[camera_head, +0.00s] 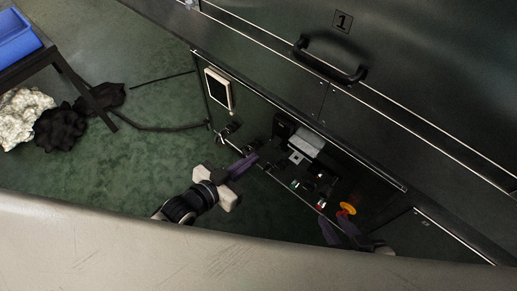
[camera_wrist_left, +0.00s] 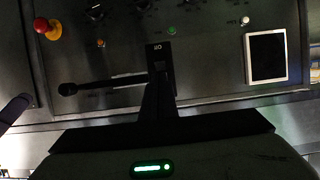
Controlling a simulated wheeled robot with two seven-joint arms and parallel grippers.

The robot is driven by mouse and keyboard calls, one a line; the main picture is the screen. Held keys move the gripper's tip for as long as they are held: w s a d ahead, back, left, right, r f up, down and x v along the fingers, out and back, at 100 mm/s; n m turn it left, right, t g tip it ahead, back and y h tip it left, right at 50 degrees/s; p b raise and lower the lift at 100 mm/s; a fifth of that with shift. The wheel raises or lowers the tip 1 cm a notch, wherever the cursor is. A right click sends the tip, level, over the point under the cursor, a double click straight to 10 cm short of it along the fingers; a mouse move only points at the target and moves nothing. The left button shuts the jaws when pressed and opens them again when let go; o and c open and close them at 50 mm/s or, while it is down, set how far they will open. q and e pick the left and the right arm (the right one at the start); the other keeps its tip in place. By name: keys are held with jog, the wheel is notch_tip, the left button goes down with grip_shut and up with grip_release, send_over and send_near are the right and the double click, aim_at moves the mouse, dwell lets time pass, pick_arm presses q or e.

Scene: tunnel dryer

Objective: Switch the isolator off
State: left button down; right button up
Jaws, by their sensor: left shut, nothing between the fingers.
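A dark control panel stands on the front of the machine. In the left wrist view a black lever with a round knob (camera_wrist_left: 68,89) points left, and its other end runs behind my left gripper (camera_wrist_left: 160,50). I cannot tell for sure whether this lever is the isolator's handle. In the head view my left gripper (camera_head: 249,160) has purple fingers, shut and empty, close to the panel's lower edge. Whether it touches the lever is unclear. My right gripper (camera_head: 338,232) is low beside the red and yellow button; its finger opening is too dark to read.
The red and yellow mushroom button (camera_head: 347,208) sits at the panel's right, and a white-framed screen (camera_head: 218,90) at its left. A grey box (camera_head: 306,143) juts out between them. A black door handle (camera_head: 330,62) is above.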

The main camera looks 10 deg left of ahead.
pick_arm(q)
jog(key=shift+s+a+f, duration=0.2)
jog(key=shift+s+a, duration=0.1)
jog(key=shift+s, duration=0.2)
jog(key=shift+s+a+f, duration=0.15)
jog(key=shift+s+a, duration=0.1)
jog(key=shift+s, duration=0.2)
pick_arm(e)
jog(key=shift+s+a+r, duration=0.1)
jog(key=shift+s+a, duration=0.1)
jog(key=shift+s, duration=0.05)
